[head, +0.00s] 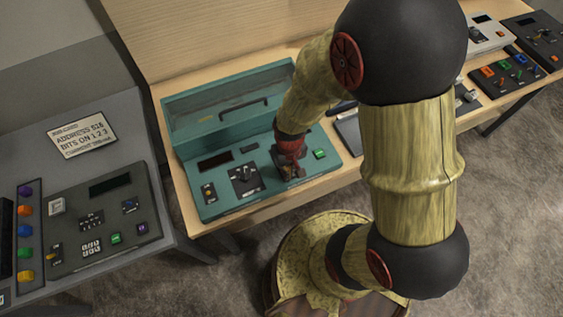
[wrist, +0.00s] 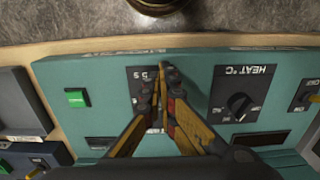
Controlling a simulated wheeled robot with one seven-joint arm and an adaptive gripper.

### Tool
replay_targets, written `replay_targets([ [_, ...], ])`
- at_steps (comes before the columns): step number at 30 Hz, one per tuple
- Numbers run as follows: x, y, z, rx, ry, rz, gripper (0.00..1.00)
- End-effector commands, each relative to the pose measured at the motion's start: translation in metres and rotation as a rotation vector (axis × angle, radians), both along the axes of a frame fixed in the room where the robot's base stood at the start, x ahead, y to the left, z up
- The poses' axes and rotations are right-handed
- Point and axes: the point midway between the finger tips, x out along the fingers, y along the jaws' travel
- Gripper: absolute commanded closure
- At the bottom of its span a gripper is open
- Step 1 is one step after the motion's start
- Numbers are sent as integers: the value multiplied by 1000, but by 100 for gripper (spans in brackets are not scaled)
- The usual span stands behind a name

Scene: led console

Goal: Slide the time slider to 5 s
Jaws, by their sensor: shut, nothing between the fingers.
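The teal console (head: 225,207) stands on the wooden bench in the head view. In the wrist view the time slider's black plate (wrist: 134,73) carries a "5 S" mark at its upper end. My gripper (head: 291,172) is down over this plate, right of the black heat knob plate (head: 243,179). In the wrist view my gripper (wrist: 168,78) has its fingertips together over the plate's right part, near the "5 S" mark, with nothing held. The fingers hide the slider's handle and most of its track, so its setting and any contact cannot be told.
A green button (wrist: 76,98) lies left of the fingers in the wrist view, and the heat knob (wrist: 238,106) lies right. The console's raised teal lid (head: 215,105) stands behind the controls. A grey console (head: 150,215) is to the left.

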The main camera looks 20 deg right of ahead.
Motion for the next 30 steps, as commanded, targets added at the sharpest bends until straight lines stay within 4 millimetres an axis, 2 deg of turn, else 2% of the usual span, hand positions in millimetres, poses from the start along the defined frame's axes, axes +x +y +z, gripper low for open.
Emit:
replay_targets([
  [23, 12, 0, 11, 0, 0, 0, 100],
  [30, 12, 0, 24, 0, -1, 0, 100],
])
